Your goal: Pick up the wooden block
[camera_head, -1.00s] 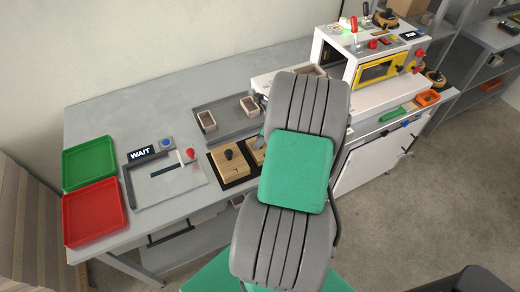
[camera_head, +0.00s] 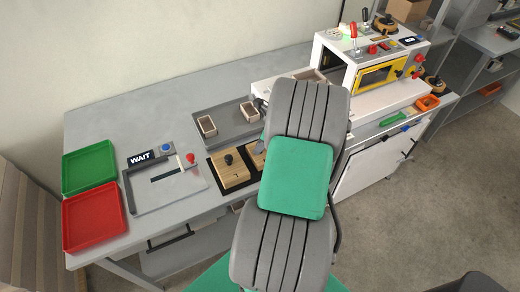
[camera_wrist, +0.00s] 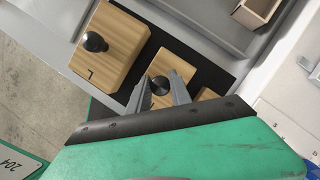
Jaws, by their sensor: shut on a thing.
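In the wrist view, my gripper (camera_wrist: 160,82) has its two grey fingers on either side of the round black knob of the middle wooden block (camera_wrist: 176,60), and is shut on it. The block sits in line with its neighbours at the dark tray; I cannot tell whether it is raised. In the head view, this block (camera_head: 255,160) shows only partly, as my arm hides the rest along with most of the gripper.
A larger wooden block (camera_wrist: 115,40) with a black knob and an "L" mark is to the left; another wooden piece (camera_wrist: 207,95) is to the right. A grey tray (camera_head: 225,125) with small boxes lies behind. A white machine (camera_head: 375,55) stands at the right.

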